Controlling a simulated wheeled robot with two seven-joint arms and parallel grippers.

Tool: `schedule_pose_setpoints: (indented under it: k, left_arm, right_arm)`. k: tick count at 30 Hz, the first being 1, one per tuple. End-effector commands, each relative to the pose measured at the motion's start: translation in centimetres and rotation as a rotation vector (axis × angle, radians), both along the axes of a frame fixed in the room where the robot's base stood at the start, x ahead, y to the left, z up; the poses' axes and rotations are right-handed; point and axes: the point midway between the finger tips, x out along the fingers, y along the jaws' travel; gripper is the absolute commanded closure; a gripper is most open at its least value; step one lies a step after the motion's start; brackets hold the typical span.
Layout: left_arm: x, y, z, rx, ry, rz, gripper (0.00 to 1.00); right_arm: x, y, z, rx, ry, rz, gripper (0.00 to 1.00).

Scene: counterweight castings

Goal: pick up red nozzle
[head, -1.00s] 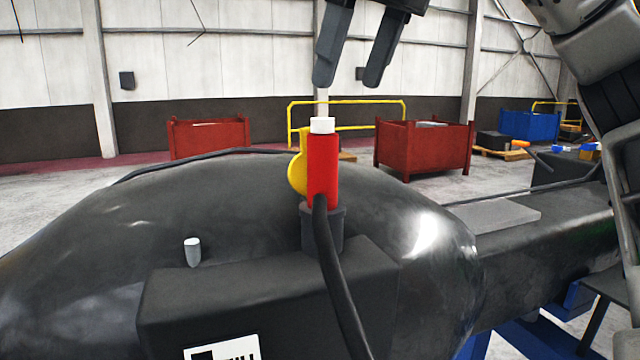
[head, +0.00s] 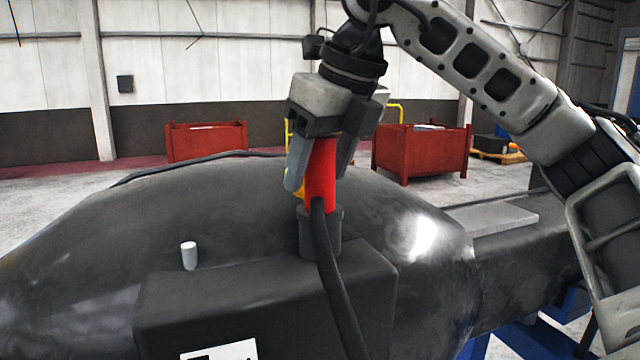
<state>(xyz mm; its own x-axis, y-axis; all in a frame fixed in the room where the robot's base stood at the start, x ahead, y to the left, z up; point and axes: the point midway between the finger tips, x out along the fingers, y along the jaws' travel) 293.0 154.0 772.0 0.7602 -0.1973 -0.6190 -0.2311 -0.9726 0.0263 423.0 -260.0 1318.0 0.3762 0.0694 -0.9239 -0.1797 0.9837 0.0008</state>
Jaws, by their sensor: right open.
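The red nozzle (head: 321,182) stands upright in a dark round holder (head: 320,232) on top of the black casting. A black hose (head: 335,290) runs from it down the front. A bit of a yellow part (head: 293,187) shows behind it at the left. My right gripper (head: 320,178) points down over the nozzle, one finger at its left and the other behind its right side. The jaws are open around its upper part, and the nozzle's white tip is hidden by the gripper. I cannot tell whether the fingers touch it. My left gripper is not in view.
The large black casting (head: 150,225) fills the foreground, with a raised block (head: 260,300) in front of the holder and a small light peg (head: 189,255) at the left. Red bins (head: 205,142) and a yellow rail stand far behind on the floor.

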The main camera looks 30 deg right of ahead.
Motion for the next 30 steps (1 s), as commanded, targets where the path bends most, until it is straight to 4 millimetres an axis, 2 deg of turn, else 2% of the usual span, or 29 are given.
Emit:
schedule_pose_setpoints:
  k: [5, 6, 10, 11, 23, 30]
  left_arm:
    - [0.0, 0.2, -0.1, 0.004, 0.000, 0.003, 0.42]
    - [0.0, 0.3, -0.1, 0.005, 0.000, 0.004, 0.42]
    - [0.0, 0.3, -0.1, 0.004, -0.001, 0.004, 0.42]
    - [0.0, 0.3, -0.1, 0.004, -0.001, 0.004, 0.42]
    - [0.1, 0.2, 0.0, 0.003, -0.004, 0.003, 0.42]
    - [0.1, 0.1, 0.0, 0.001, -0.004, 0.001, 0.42]
  right_arm:
    - [0.0, 0.0, -0.1, 0.000, 0.000, -0.001, 0.42]
    - [0.0, 0.0, -0.1, 0.000, 0.000, -0.001, 0.44]
    - [0.0, 0.0, -0.1, 0.000, 0.000, -0.001, 0.81]
    - [0.0, 0.0, -0.1, 0.000, 0.000, -0.001, 0.84]
    - [0.1, 0.0, 0.5, 0.003, -0.005, -0.001, 0.84]
    - [0.1, 0.1, 3.3, 0.003, -0.006, 0.000, 0.84]
